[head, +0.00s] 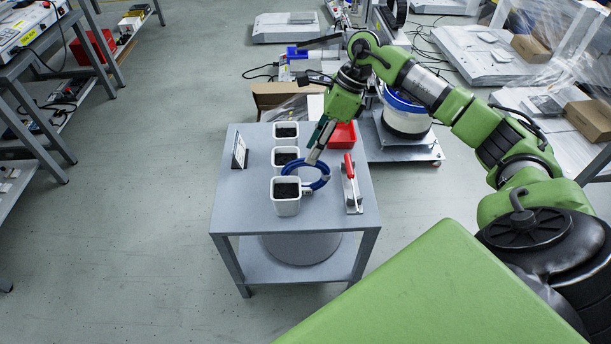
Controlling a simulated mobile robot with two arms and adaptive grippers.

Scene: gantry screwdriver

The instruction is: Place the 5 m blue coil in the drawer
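The blue coil (323,183) is a ring at the middle of the small grey table, at the near white pot and just in front of the middle one. My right gripper (312,158) points down at the coil's far rim. Its fingers look close together, with the rim between them. The coil appears to be up at pot height, but I cannot tell whether it touches the pots. No drawer can be made out in this view. My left gripper is not in view.
The grey table (240,205) holds three white pots with dark fill, including the near pot (287,206). A small upright sign (239,151) stands left, a red-handled tool (350,180) right, a red bin (342,136) at the back. Floor at left is clear.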

